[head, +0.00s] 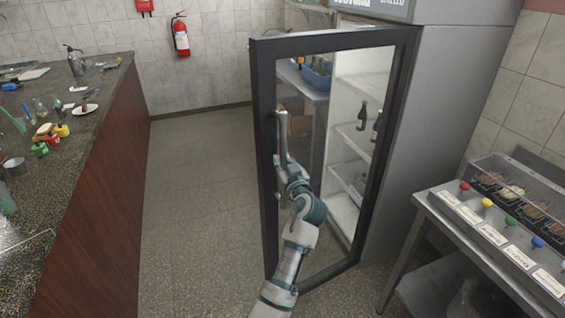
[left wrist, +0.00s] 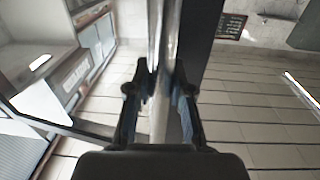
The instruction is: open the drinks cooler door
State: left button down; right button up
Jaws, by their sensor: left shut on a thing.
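The drinks cooler (head: 450,110) is a tall grey cabinet on the right in the head view. Its glass door (head: 262,170) has a black frame and stands swung open, its free edge out to the left. White shelves with dark bottles show through the glass. The metal handle (head: 272,120) is on the door's left side. My left gripper (head: 287,165) is at the lower part of the handle. In the left wrist view, the gripper's fingers (left wrist: 160,88) are shut around the handle bar (left wrist: 162,35), beside the black door frame (left wrist: 197,45). My right gripper is out of view.
A dark stone counter (head: 110,80) with clutter runs along the left. The tiled floor (head: 195,200) between it and the door is clear. A steel table (head: 430,205) with colored-knob condiment trays stands front right. A fire extinguisher (head: 181,36) hangs on the back wall.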

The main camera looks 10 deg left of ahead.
pick_arm(q)
jog(key=c, duration=1)
grip_release()
jog(key=v, duration=1.2)
jog(key=shift+d+f, duration=0.1)
jog(key=shift+w, duration=0.1)
